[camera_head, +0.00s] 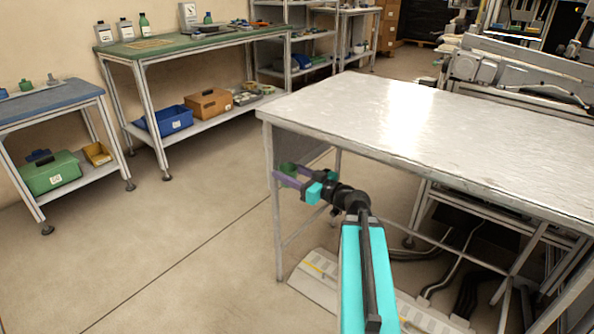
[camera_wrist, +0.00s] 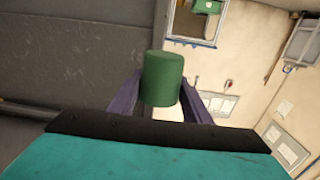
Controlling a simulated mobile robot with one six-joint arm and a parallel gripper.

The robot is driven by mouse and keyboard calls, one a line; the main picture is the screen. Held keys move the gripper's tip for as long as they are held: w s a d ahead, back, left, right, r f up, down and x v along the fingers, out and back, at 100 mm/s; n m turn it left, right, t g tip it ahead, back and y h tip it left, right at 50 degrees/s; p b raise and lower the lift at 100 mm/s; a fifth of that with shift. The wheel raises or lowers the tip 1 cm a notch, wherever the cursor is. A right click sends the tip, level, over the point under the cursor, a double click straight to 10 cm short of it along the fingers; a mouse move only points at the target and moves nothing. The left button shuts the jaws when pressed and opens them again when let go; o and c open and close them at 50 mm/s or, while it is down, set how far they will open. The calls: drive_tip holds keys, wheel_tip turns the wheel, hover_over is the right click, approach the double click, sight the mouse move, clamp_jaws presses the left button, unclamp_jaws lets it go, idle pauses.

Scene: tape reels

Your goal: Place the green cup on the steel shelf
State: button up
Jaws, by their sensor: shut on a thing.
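The green cup (camera_wrist: 163,80) is held between the purple fingers of my gripper (camera_wrist: 160,92) in the wrist view. My gripper is shut on it. In the head view the cup (camera_head: 288,169) shows only as a small green patch at my gripper (camera_head: 287,178), below the top's edge at the left end of a shiny steel-topped table (camera_head: 390,110). Whether it touches the table frame cannot be told. A metal rack with several shelves (camera_head: 290,72) stands at the back. Which surface is the steel shelf is not marked.
The steel tabletop is bare. A green-topped bench (camera_head: 190,42) with bottles stands at the back left, and a blue-topped table (camera_head: 50,100) at far left. A pale panel with cables (camera_head: 320,285) lies under the steel table. Open floor (camera_head: 190,235) lies to the left.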

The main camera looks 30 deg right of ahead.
drive_tip(key=s+a+n+g+y, duration=0.1)
drive_tip(key=a+n+g+y, duration=0.2)
drive_tip(key=a, duration=0.9)
drive_tip(key=s+a+n+g+y, duration=0.1)
drive_tip(key=a+n+g+y, duration=0.2)
drive_tip(key=a, duration=0.9)
drive_tip(key=shift+s+a+f+n+y, duration=0.15)
drive_tip(key=shift+s+f+n+y, duration=0.25)
drive_tip(key=shift+y, duration=0.8)
drive_tip(key=shift+s, duration=0.1)
